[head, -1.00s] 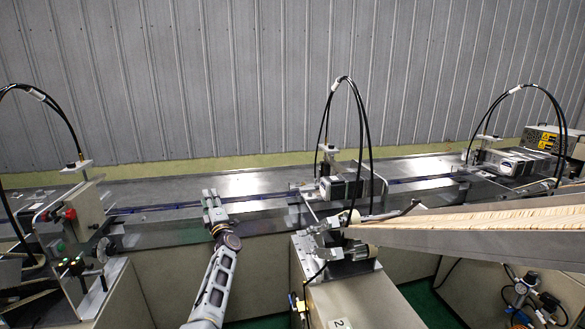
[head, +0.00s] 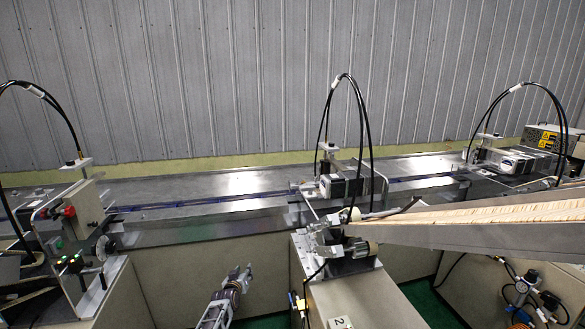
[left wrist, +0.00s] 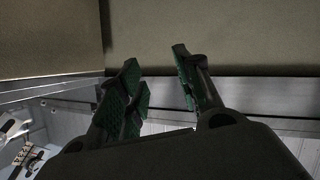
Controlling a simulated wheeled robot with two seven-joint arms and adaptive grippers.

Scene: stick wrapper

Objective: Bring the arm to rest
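My left gripper (head: 239,277) is low in the head view, in front of the machine's beige side panel and below the conveyor's front edge. In the left wrist view its two green-padded fingers (left wrist: 160,78) stand apart with nothing between them, so it is open and empty. Beige panels fill the space beyond the fingertips in that view. My right gripper is not in view.
The metal conveyor table (head: 200,190) runs across the head view. A wrapper station with a motor (head: 340,187) stands mid-table, and a chute of wooden sticks (head: 500,213) slopes in from the right. A control post (head: 90,205) stands at left.

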